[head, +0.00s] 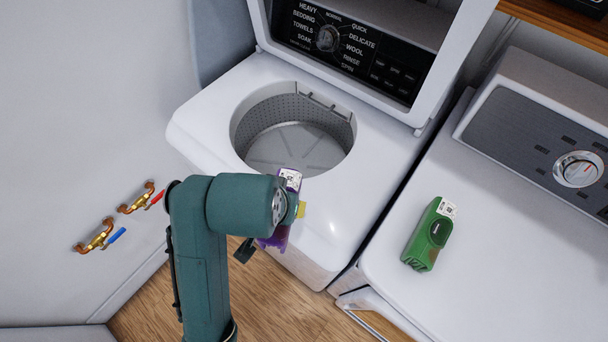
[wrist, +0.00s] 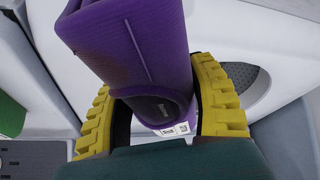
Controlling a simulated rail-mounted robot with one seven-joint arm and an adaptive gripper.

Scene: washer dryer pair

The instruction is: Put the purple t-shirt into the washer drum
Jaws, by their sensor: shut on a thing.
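The purple t-shirt (wrist: 130,45) is a folded bundle with a white tag, held between the yellow fingers of my gripper (wrist: 158,95). In the head view, my arm hides most of the purple t-shirt (head: 272,240), and my gripper (head: 288,212) is mostly hidden too. They are at the near edge of the washer top, outside the round opening. The washer drum (head: 290,150) is open and looks empty, just beyond my gripper. The drum opening (wrist: 255,88) shows partly at right in the wrist view.
The washer lid (head: 430,70) stands raised behind the drum. A green item with a white tag (head: 428,235) lies on the dryer top (head: 500,250) at right. Brass valves (head: 95,236) with red and blue handles are on the wall at left.

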